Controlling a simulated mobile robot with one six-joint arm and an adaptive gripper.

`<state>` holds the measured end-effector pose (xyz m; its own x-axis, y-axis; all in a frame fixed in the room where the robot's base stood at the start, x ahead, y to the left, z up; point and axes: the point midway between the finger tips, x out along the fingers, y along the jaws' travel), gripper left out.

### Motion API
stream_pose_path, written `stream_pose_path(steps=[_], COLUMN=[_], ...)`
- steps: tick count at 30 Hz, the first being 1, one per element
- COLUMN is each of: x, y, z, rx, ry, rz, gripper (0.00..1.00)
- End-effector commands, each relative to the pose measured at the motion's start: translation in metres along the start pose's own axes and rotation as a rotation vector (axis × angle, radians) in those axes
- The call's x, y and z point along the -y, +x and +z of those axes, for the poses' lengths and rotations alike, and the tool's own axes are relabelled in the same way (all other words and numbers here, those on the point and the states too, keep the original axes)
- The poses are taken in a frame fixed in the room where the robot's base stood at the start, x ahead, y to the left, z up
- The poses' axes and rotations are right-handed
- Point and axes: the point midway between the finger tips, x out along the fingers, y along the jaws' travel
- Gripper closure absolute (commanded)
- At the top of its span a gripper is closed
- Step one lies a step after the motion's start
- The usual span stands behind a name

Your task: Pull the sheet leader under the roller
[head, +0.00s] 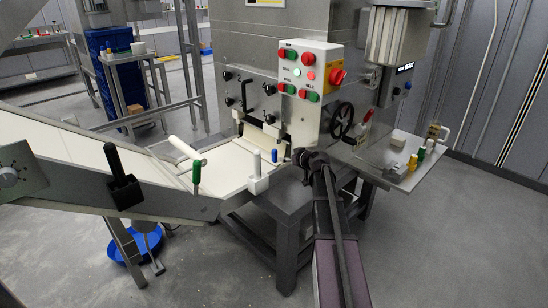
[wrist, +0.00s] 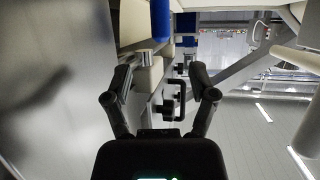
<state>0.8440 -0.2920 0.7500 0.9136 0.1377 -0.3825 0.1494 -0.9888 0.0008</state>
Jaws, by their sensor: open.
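The pale pasta sheet (head: 100,150) lies on the sloping conveyor at the left in the head view and seems to continue onto the flat bed (head: 226,170) before the machine. A white roller (head: 184,147) sits across the bend. I cannot tell the sheet's leader end for sure. My gripper (head: 306,158) is at the right of the bed, beside the machine front, partly hidden by my own arm. In the wrist view my gripper (wrist: 161,82) is open, its fingers apart with nothing held. A pale cream piece (wrist: 146,78) shows between and beyond the fingers; I cannot tell what it is.
Blue (head: 275,152), white (head: 257,165), green (head: 196,172) and black (head: 121,165) upright handles stand around the bed and conveyor edge. The control panel (head: 308,70) and black handwheel (head: 342,120) are close to my gripper. A side shelf (head: 395,170) with small items is at the right.

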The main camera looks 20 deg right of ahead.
Motion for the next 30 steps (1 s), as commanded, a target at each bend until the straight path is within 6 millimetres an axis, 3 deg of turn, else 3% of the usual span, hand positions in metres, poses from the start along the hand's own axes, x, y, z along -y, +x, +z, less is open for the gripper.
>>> stream_pose_path(steps=[18, 24, 30], x=[0.000, 0.001, 0.002], y=[0.094, 0.113, 0.119], z=[0.002, 0.001, 0.000], rx=[0.000, 0.000, 0.000], ry=[-0.001, 0.000, 0.001], rz=[-0.002, -0.003, -0.002], gripper=[0.26, 0.26, 0.26])
